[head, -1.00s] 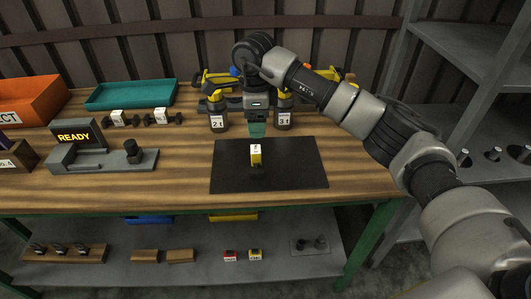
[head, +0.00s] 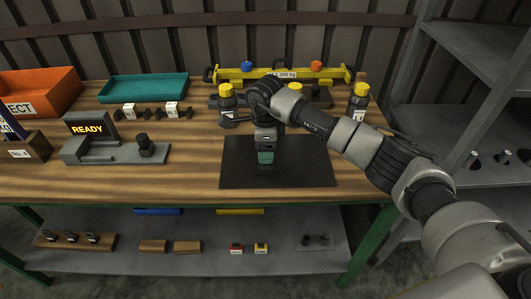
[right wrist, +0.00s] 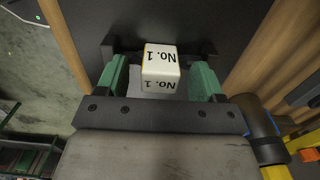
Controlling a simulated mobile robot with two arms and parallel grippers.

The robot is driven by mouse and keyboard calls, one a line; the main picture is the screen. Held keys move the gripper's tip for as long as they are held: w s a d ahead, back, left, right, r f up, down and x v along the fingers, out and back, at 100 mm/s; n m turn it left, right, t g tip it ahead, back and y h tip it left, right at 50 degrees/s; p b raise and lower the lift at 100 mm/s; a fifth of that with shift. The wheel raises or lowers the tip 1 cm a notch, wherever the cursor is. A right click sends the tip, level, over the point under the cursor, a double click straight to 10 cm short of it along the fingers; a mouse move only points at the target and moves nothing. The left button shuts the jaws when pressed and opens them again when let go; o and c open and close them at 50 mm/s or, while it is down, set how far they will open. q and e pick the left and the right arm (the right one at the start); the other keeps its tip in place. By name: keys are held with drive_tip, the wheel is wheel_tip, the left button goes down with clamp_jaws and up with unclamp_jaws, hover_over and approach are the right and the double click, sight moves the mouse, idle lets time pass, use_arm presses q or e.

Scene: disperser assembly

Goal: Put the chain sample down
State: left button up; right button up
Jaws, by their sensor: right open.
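The chain sample shows in the right wrist view as a white block marked "No. 1" (right wrist: 161,68) with dark parts sticking out on both sides. It appears to rest on the black mat (head: 310,170). My right gripper (right wrist: 160,80) is open, its green fingers on either side of the block; I cannot tell whether they touch it. In the head view my right gripper (head: 265,158) is low over the mat and hides the sample. My left gripper is not in view.
The READY fixture (head: 110,150) stands left of the mat. Behind are a teal tray (head: 143,88), two dark pieces with white tags (head: 172,108), and a yellow beam (head: 250,76). A grey shelf rack (head: 470,110) is at the right.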

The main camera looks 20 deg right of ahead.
clamp_jaws()
